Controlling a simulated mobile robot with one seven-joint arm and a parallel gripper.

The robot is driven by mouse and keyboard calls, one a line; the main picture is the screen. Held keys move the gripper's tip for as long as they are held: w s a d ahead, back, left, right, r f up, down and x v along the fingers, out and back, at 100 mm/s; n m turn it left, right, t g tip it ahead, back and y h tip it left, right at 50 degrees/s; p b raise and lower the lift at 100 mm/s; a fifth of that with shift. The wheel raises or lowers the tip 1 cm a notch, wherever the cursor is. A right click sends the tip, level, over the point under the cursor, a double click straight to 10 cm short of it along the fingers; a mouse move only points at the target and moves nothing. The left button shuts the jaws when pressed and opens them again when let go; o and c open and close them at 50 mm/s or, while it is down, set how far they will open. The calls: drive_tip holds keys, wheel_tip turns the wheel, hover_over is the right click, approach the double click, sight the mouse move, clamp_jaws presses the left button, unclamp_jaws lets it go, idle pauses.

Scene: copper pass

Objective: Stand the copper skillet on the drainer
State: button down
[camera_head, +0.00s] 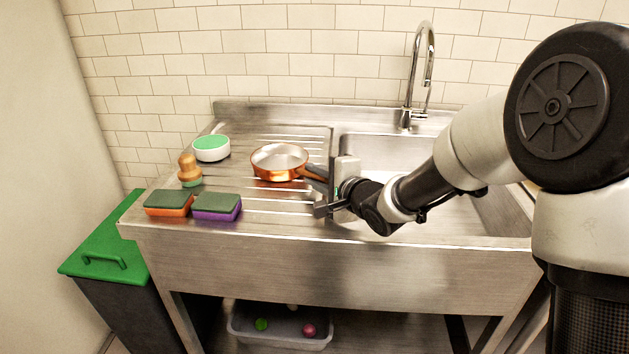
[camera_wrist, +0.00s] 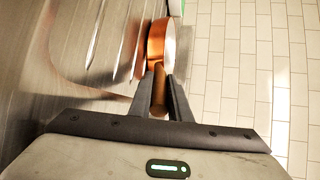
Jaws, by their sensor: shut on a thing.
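The copper skillet (camera_head: 280,162) is level, open side up, over the ribbed drainer (camera_head: 270,217) left of the sink bowl. I cannot tell whether its base touches the steel. Its handle points right, towards my gripper (camera_head: 318,183). In the wrist view the skillet (camera_wrist: 161,42) lies straight ahead, and the fingers of my gripper (camera_wrist: 159,78) are shut on its brown handle (camera_wrist: 158,96), one on each side. The gripper partly hides the handle in the head view.
A green-topped white round tub (camera_head: 211,148), a wooden-knobbed brush (camera_head: 189,170), an orange sponge (camera_head: 169,204) and a purple sponge (camera_head: 217,207) stand on the drainer's left part. The tap (camera_head: 418,75) rises behind the sink bowl. The drainer's front right is clear.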

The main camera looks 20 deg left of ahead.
drive_tip(key=shift+w+r, duration=0.1)
drive_tip(key=shift+r, duration=0.05)
drive_tip(key=c, duration=1.6)
unclamp_jaws()
drive_tip(key=shift+f, duration=0.25)
drive_tip(key=shift+c, duration=0.2)
